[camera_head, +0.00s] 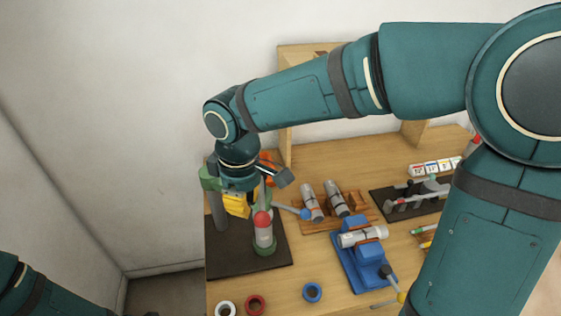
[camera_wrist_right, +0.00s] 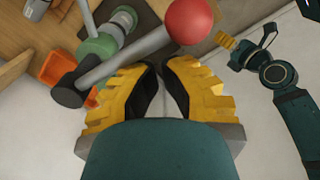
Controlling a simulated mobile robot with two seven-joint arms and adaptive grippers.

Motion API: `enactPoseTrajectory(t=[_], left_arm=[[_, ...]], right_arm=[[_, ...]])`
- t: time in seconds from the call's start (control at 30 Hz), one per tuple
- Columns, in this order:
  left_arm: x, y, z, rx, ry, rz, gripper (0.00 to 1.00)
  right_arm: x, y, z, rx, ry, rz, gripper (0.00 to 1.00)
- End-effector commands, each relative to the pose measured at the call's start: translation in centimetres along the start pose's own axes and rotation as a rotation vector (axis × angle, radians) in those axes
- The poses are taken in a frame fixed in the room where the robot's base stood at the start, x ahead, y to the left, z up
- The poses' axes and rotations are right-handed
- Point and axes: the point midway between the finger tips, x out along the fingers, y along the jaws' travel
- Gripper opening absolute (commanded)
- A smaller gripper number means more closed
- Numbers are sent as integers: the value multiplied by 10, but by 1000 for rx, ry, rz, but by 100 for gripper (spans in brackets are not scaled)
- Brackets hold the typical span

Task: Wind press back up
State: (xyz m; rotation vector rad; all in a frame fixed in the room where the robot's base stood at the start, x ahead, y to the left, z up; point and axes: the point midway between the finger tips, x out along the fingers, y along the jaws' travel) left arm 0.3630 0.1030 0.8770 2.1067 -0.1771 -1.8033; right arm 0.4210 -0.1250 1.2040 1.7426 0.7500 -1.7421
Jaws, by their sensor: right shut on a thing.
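The press stands at the left of the bench in the head view, with a green head (camera_head: 208,180), a grey column (camera_head: 218,212) and a dark base plate (camera_head: 225,257). Its grey lever (camera_wrist_right: 125,55) crosses the right wrist view, from a black hub end (camera_wrist_right: 68,92) to a red ball (camera_wrist_right: 188,20). In the head view the red ball (camera_head: 262,218) hangs low, in front of a pale cylinder on a green foot.
A blue fixture (camera_head: 371,252) and a wooden rack with grey cylinders (camera_head: 311,200) stand right of the press. Blue (camera_head: 312,292), red (camera_head: 255,305) and white rings lie at the front edge. An orange bin (camera_wrist_right: 60,68) is behind the press. A wall is at the left.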

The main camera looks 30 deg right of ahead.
Motion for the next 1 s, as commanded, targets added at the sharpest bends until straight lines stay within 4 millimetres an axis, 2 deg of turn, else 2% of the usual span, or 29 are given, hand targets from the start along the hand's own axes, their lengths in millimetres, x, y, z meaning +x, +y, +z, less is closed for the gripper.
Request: enactPoseTrajectory(t=[0.1,0.47,0.77,1.0], left_arm=[[1,0,0,0,0,0,41],[0,0,0,0,0,0,41],[-1,1,0,0,0,0,41],[-1,0,0,0,0,0,41]], right_arm=[[1,0,11,2,-2,-1,0],[0,2,15,2,-1,0,0],[-1,16,50,4,-1,-1,0],[0,16,50,2,-2,0,0]])
